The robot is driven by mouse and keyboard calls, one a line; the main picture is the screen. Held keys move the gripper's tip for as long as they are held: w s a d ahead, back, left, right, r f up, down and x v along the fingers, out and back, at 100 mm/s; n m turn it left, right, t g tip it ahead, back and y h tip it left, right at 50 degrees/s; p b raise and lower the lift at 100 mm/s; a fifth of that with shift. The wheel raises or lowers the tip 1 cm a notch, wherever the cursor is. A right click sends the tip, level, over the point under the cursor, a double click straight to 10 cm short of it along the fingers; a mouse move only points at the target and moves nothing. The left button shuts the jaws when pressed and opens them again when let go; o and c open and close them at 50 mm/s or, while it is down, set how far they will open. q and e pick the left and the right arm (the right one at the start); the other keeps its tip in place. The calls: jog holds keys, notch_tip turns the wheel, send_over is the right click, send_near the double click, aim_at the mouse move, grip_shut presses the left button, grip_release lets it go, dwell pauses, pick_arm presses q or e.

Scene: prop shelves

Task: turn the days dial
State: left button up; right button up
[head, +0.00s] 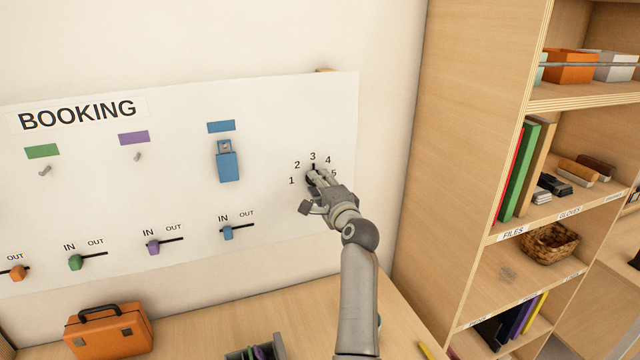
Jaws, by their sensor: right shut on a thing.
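The days dial (309,181) is a dark knob at the right end of the white booking board (180,205). The numbers 1 to 5 are printed in an arc around it, and a dark pointer mark shows just below the 3. My right gripper (314,178) is at the board, shut on the dial. Its fingers and hand hide most of the knob and crowd the 5. My left gripper is not in view.
Sliders such as the blue one (227,232) and a hanging blue tag (228,162) are on the board. An orange case (108,331) and a dark tray (255,352) stand on the wooden counter below. A wooden shelf unit (465,130) rises close on the right.

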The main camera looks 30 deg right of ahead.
jog(key=o, duration=1)
jog(key=shift+o, duration=0.2)
jog(key=v, duration=0.7)
jog(key=shift+s, duration=0.2)
